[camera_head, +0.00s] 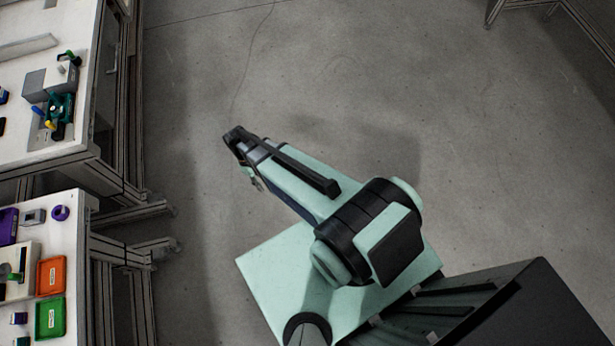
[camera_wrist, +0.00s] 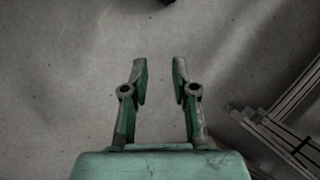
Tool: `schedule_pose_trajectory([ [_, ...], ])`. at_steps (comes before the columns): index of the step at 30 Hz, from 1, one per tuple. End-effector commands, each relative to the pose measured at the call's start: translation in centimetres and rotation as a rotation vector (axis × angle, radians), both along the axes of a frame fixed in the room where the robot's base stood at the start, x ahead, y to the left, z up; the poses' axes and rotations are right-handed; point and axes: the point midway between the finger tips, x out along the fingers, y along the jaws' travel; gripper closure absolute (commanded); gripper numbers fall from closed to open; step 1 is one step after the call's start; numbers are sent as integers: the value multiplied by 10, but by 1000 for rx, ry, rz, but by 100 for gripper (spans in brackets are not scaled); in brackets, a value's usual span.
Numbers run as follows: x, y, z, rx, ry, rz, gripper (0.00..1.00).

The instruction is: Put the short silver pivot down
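My gripper (camera_wrist: 160,65) is open in the wrist view. Its two green and grey fingers stand apart, with only bare floor showing between them and nothing held. In the head view my gripper (camera_head: 256,182) is small and partly hidden at the end of my arm, over the floor to the right of the tables. I cannot make out a short silver pivot for certain in either view. A small grey metallic part (camera_head: 33,216) lies on the lower left table, but it is too small to identify.
The lower table (camera_head: 78,245) holds a purple ring (camera_head: 60,213), an orange tray (camera_head: 50,276) and a green tray (camera_head: 49,317). The upper table (camera_head: 88,100) holds a grey block and coloured parts. A metal frame (camera_wrist: 285,140) shows right in the wrist view. Floor is clear around my gripper.

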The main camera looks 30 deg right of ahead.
Motion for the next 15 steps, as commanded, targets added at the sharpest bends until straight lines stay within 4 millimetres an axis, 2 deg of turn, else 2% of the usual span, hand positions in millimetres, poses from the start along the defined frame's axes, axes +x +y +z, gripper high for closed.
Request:
schedule_pose_trajectory([
  [1, -46, -16, 2, -19, 27, -56, 72],
  [3, -91, -32, 0, -45, 55, -131, 72],
  [6, -147, -47, 1, -80, 91, -228, 72],
  [10, -199, -58, 7, -115, 125, -321, 72],
  [12, -217, -61, 9, -129, 138, -353, 72],
  [15, -231, -63, 11, -139, 148, -379, 72],
])
